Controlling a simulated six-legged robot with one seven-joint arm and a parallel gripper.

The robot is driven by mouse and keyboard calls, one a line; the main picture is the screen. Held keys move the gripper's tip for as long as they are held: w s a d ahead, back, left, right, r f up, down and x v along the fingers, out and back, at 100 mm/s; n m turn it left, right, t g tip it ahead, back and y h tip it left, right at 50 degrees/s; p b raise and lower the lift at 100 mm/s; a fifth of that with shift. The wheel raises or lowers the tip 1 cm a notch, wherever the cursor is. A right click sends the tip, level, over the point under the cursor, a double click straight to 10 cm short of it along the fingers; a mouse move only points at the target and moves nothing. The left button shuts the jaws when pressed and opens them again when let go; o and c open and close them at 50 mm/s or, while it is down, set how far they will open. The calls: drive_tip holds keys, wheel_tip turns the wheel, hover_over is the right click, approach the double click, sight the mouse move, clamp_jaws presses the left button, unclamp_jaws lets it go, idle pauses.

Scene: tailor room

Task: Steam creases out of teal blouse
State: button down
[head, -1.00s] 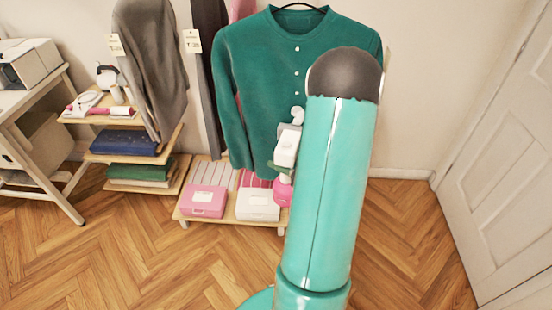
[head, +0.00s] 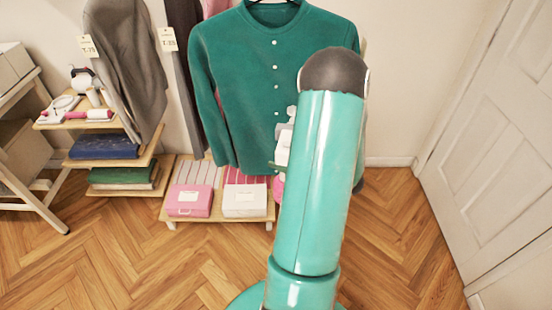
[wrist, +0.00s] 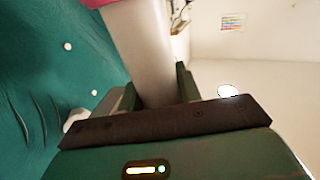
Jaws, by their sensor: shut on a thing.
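The teal blouse (head: 235,85) hangs buttoned on a hanger against the back wall. My arm covers its right part in the head view. In the wrist view the blouse (wrist: 40,75) fills the left side, with white buttons and a few dark crease lines at lower left. My gripper (wrist: 158,92) is shut on the white body of a handheld steamer (wrist: 138,45) with a pink end. In the head view the steamer (head: 283,148) shows partly beside my arm, in front of the blouse. Whether it touches the cloth I cannot tell.
A low wooden stand (head: 235,219) below the blouse holds a pink box (head: 188,202) and a white box (head: 245,201). Tagged grey garments (head: 130,70) hang at left, beside shelves with folded cloth (head: 105,146). A white door (head: 490,150) is at right. The floor in front is clear.

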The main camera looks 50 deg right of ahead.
drive_tip(key=shift+s+d+f, duration=0.4)
drive_tip(key=shift+s+d, duration=0.15)
drive_tip(key=shift+s, duration=0.2)
drive_tip(key=shift+s+d+f, duration=0.35)
drive_tip(key=shift+s+d, duration=0.2)
drive_tip(key=shift+s, duration=0.15)
idle(2.3)
drive_tip(key=w+a+f, duration=0.6)
drive_tip(key=w+a, duration=0.3)
drive_tip(key=w, duration=0.3)
drive_tip(key=shift+a+f, duration=0.15)
idle(1.9)
drive_tip(key=shift+w, duration=0.1)
idle(0.9)
